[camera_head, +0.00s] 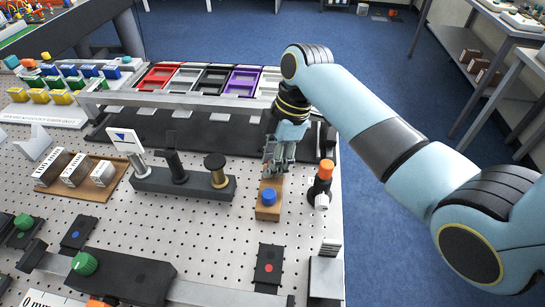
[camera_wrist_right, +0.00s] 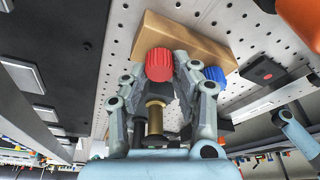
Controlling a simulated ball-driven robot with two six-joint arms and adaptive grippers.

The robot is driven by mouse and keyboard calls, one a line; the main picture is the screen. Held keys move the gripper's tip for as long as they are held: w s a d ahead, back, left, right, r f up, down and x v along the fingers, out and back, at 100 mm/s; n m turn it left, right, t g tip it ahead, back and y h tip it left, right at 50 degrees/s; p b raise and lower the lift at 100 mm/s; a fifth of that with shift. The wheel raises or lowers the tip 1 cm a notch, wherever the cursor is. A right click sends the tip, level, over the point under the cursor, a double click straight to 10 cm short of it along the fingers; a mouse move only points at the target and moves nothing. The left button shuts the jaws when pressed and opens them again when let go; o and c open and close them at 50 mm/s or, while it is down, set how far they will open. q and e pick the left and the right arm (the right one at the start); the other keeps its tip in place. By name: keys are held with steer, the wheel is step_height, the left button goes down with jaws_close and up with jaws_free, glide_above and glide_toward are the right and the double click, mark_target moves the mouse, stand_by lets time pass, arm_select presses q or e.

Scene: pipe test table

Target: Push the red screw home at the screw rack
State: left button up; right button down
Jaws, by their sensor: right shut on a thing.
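The screw rack is a small wooden block (camera_head: 267,213) on the perforated table, seen also in the right wrist view (camera_wrist_right: 185,36). A blue screw (camera_head: 269,196) stands at its near end; its ribbed head shows in the right wrist view (camera_wrist_right: 215,76). My right gripper (camera_head: 273,168) points down at the rack's far end. In the right wrist view, the red screw (camera_wrist_right: 159,64) has its head at the fingertips of my right gripper (camera_wrist_right: 160,78), which is shut on it. The screw's shaft and seating depth are hidden. My left gripper is not in view.
A black post with an orange top (camera_head: 325,172) stands close right of the rack. A dark stand with upright posts (camera_head: 180,183) is to the left. Coloured trays (camera_head: 200,80) line the back. Bare perforated table (camera_head: 215,235) lies front-left of the rack.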

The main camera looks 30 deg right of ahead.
steer(key=shift+f, duration=0.2)
steer(key=c, duration=0.9)
jaws_free()
steer(key=shift+c, duration=0.2)
steer(key=v, duration=1.2)
steer(key=shift+a, duration=0.1)
